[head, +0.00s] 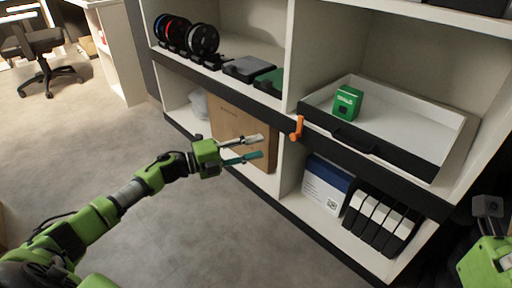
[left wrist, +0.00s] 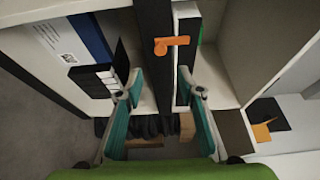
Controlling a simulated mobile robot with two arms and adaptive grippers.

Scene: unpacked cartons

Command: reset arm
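My left gripper (head: 259,148) is held out in front of the shelf unit in the head view, in the air before its middle board. Its two fingers are spread apart with nothing between them. In the left wrist view the teal fingers of the left gripper (left wrist: 162,95) also stand apart and empty. My right arm shows only as a green part at the right edge of the head view, with a dark piece above it. I cannot make out the fingers of the right gripper.
The shelf unit's black-edged board (head: 240,90) crosses ahead, with an orange hook (head: 297,128) on it. A white tray (head: 447,130) holds a green box (head: 347,102). Spools (head: 203,40) stand upper left. A cardboard box (head: 228,125) and binders (head: 382,222) fill the lower shelf. Floor at left is clear.

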